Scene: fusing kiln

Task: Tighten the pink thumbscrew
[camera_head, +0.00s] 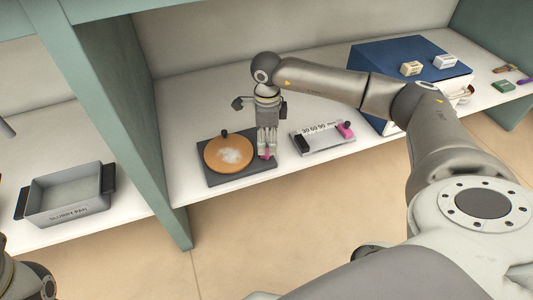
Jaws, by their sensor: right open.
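My right gripper (267,143) points down at the right side of a dark board (262,168) that carries a round orange disc. It is open, with its fingertips around or just above a small pink piece (268,156), which looks like a thumbscrew. The fingers hide part of it, and I cannot tell whether they touch it. A second pink piece (345,129) sits at the right end of a pale plate marked 30 60 90. My left gripper is out of view.
The orange disc (228,154) has a white patch and a black knob at its edge. The marked plate (322,139) lies just right of my gripper. A blue-topped box (398,62) stands farther right. A grey slurry pan (69,192) is left of the green divider (125,110).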

